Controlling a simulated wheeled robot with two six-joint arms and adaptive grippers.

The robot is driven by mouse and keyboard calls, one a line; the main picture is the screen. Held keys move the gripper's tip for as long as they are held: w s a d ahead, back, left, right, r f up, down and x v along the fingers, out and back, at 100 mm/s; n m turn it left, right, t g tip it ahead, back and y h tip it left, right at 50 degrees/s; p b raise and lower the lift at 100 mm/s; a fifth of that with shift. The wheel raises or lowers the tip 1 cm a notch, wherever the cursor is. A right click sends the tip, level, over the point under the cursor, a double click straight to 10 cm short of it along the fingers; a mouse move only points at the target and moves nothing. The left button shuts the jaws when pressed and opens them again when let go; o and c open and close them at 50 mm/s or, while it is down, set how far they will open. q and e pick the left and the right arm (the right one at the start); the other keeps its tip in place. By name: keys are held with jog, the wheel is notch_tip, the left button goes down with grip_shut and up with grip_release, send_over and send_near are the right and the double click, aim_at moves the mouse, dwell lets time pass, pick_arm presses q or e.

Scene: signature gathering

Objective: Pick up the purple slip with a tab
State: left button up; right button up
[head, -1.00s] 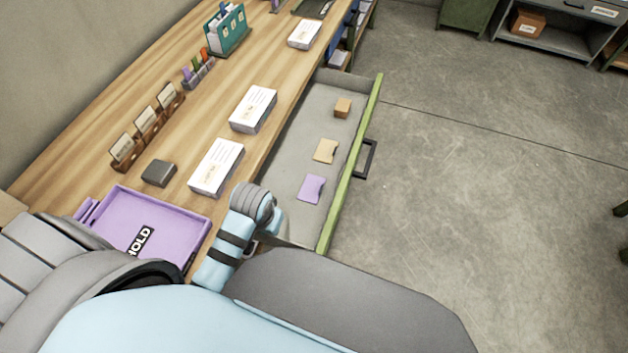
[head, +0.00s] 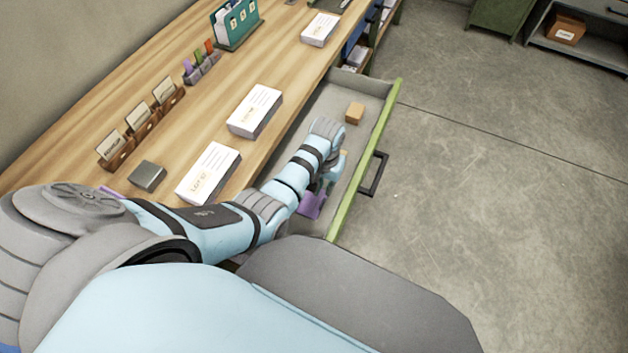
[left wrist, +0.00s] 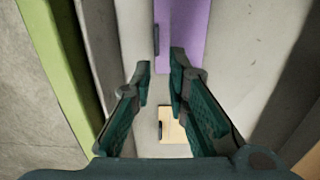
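The purple slip (head: 312,203) lies flat in the open drawer, partly covered by my left arm in the head view. In the left wrist view the purple slip (left wrist: 182,35) is at the top, with a dark tab on its left edge. My left gripper (left wrist: 160,70) is open and empty, its fingertips just short of the slip in the picture; I cannot tell how high it is above it. In the head view my left gripper (head: 330,172) is mostly hidden by its own wrist. My right gripper is not in view.
A tan slip (left wrist: 174,125) shows between the gripper fingers. The drawer's green front (head: 366,160) and side walls bound the space. A small orange-brown box (head: 354,112) sits farther back in the drawer. White card stacks (head: 254,112) stand on the desk beside it.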

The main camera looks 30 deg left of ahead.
aim_at(325, 198)
pick_arm(q)
jog(key=f+b, duration=0.1)
jog(key=f, duration=0.1)
jog(key=f+b, duration=0.1)
jog(key=f, duration=0.2)
jog(key=shift+w+d+f, duration=0.15)
jog(key=shift+d+f, duration=0.05)
jog(key=shift+f, duration=0.05)
jog(key=shift+r, duration=0.15)
grip_shut()
jog(key=shift+r, duration=0.1)
